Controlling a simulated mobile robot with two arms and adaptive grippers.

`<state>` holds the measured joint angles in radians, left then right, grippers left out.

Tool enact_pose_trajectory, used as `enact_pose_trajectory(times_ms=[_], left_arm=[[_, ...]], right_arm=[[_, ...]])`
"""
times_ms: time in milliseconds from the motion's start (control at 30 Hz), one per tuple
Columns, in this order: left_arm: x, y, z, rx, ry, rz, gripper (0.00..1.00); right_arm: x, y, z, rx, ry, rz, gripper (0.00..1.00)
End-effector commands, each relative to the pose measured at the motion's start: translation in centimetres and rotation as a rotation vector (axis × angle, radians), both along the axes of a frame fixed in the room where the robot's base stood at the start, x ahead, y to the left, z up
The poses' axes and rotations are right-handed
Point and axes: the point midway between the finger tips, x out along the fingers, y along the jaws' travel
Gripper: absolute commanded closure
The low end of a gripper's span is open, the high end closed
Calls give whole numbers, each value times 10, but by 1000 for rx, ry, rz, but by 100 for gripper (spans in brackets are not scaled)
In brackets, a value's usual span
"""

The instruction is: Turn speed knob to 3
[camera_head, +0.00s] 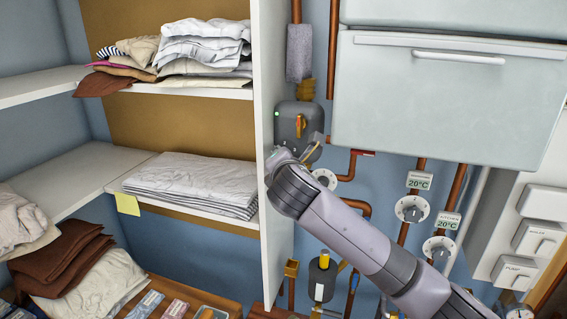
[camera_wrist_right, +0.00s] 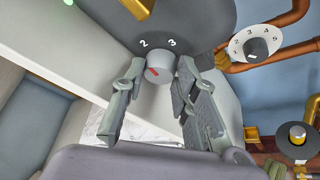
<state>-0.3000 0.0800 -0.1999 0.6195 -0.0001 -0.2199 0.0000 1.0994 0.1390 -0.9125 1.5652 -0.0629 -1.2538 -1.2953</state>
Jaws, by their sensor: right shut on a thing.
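In the head view, my right gripper (camera_head: 312,150) is at the lower part of the grey pump housing (camera_head: 290,116), and the knob is hidden. My left gripper is out of view.
A white dial (camera_wrist_right: 257,44) numbered 1 to 5 sits on a copper pipe right of the gripper. A white shelf wall (camera_head: 268,60) stands close on the left. Two 20°C dials (camera_head: 411,209) (camera_head: 438,248) are farther right. A yellow-red lever (camera_head: 299,125) is on the housing.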

Motion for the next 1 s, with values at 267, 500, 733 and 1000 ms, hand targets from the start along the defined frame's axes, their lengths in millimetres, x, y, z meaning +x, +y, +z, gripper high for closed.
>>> enact_pose_trajectory(times_ms=[267,500,733,1000], left_arm=[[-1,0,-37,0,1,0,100],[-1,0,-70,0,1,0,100],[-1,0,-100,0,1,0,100],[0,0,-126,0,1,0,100]], right_arm=[[0,-1,-10,224,-73,1,100],[-1,-2,-13,441,-143,0,100],[0,-2,-15,634,-206,-1,100],[0,-2,-15,799,-260,-1,100]])
